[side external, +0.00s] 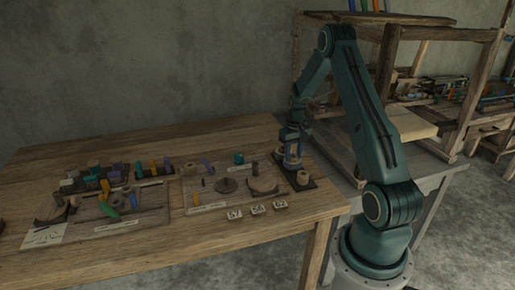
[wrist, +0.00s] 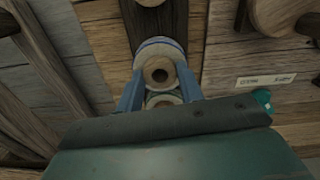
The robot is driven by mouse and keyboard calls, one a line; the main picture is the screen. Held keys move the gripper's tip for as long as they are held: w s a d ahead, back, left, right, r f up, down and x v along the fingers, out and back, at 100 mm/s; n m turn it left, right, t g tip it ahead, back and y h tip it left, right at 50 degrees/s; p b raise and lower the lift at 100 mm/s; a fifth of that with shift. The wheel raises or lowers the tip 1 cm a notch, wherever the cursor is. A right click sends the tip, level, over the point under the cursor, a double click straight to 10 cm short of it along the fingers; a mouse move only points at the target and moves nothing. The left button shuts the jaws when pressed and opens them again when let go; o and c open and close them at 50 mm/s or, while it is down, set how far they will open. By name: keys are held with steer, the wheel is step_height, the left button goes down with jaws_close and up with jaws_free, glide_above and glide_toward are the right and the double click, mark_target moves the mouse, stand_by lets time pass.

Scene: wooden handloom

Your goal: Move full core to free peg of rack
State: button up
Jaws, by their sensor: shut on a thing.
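A wooden core wound with pale and blue thread (wrist: 158,48) sits between my gripper's fingers (wrist: 160,78) in the wrist view, its round hole facing the camera. A second pale round end (wrist: 163,100) shows nearer the palm, partly hidden by it. In the side view my gripper (side external: 291,143) points down over the dark rack strip (side external: 312,185) at the table's right, shut on the wound core (side external: 292,162). Its underside and any peg beneath it are hidden, so I cannot tell whether it touches the rack. Another core (side external: 303,178) stands at the rack's near end.
Boards with several coloured bobbins (side external: 118,185) and tools lie left of the rack. A round dark disc (side external: 226,185) and a curved piece (side external: 263,187) lie close by. The loom frame (side external: 393,60) stands behind right.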

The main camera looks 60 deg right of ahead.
steer(key=shift+f, duration=0.7)
stand_by(1.1)
steer(key=o, duration=1.3)
steer(key=shift+r, duration=0.1)
step_height(320, 180, up, 7)
stand_by(0.7)
steer(key=shift+a, duration=0.1)
stand_by(0.4)
